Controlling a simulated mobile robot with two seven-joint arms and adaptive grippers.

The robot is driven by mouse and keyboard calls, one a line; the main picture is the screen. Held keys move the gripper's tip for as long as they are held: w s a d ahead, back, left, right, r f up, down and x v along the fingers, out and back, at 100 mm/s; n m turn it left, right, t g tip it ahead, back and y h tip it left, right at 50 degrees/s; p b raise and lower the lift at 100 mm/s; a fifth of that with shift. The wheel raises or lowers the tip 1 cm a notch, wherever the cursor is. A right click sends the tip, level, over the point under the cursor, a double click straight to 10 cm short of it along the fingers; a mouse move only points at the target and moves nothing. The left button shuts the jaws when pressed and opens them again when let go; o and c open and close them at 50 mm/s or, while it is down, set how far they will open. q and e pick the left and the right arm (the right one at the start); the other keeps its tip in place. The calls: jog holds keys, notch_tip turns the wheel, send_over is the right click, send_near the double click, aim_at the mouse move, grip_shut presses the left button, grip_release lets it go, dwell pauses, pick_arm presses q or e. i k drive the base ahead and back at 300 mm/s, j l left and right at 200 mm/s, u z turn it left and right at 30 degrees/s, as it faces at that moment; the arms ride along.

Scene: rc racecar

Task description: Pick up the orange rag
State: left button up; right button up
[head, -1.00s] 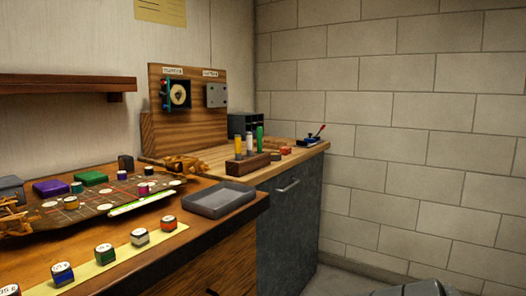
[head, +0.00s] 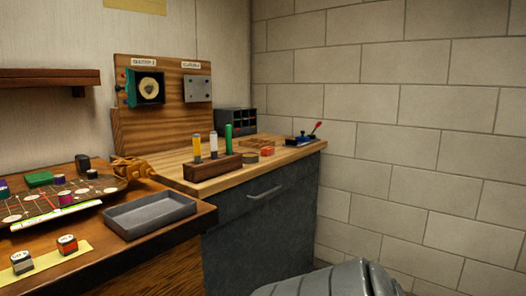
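I cannot make out an orange rag for certain. A small orange-red item (head: 266,152) lies on the far wooden counter, right of the dark wooden holder; it is too small to identify. Neither of my grippers can be made out. A grey rounded part at the bottom edge looks like part of my own body.
The near wooden table bears a grey tray (head: 150,229), a round game board (head: 85,193) and small labelled blocks on a yellow strip. The far counter (head: 290,152) has a dark grey cabinet front (head: 255,230). The holder (head: 212,167) carries upright tubes. A block wall closes the right side.

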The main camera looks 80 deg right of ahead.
aim_at(267, 151)
jog(key=k+l+u, duration=0.1)
jog(key=k+l, duration=0.2)
jog(key=l, duration=0.2)
jog(key=k+l+u, duration=0.15)
jog(key=k+l, duration=0.15)
jog(key=l, duration=0.15)
jog(key=k+l, duration=0.7)
jog(key=l, duration=0.25)
